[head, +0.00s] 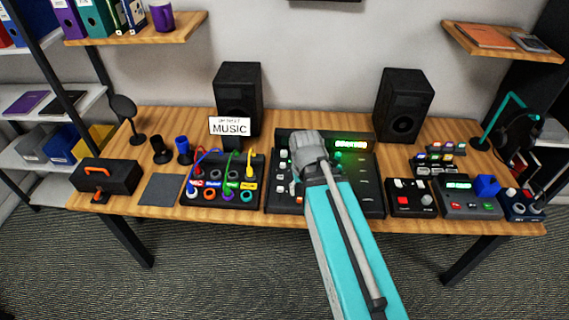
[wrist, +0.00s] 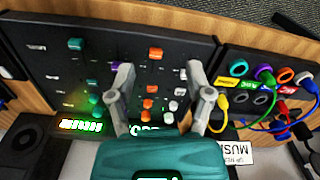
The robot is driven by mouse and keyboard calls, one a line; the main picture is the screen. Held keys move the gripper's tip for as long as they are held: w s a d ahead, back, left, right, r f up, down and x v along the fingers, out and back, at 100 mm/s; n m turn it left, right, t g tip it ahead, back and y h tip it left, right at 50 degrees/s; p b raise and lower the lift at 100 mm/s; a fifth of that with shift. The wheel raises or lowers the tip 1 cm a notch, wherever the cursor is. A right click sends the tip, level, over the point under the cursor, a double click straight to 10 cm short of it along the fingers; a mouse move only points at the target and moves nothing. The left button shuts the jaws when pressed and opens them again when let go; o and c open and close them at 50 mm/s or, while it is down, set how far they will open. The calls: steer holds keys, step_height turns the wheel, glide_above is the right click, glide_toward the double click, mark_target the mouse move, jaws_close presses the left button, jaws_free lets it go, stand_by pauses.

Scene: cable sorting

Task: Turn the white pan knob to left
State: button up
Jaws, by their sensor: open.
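The black mixer (wrist: 115,50) lies under my gripper (wrist: 160,68) in the wrist view. Several small white knobs show between and below the fingertips, one of them (wrist: 183,75) close to the right finger. Orange knobs (wrist: 155,53) stand in the column to their left. I cannot tell which white knob is the pan knob, as labels are too small to read. My gripper is open and empty, its fingers spread on both sides of these knobs. In the head view my gripper (head: 303,180) is over the left-middle of the mixer (head: 372,196) and hides part of its panel.
A patch box with coloured cables (head: 240,165) stands left of the mixer; it shows at right in the wrist view (wrist: 265,85). A small black box (head: 410,198) stands at its right. Speakers (head: 240,90) and (head: 400,105) stand behind. A grey pad (head: 161,189) lies farther left.

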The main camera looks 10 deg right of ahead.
mark_target(283, 163)
steer(key=w+m, duration=1)
steer(key=w, duration=1.4)
steer(key=shift+w+a+r, duration=0.2)
steer(key=shift+w+a, duration=0.15)
steer(key=shift+a, duration=0.05)
steer(key=shift+f, duration=0.1)
steer(key=f+b, duration=1.3)
steer(key=shift+w+a+f, duration=0.15)
steer(key=shift+w+f, duration=0.1)
steer(key=shift+c, duration=0.3)
jaws_close()
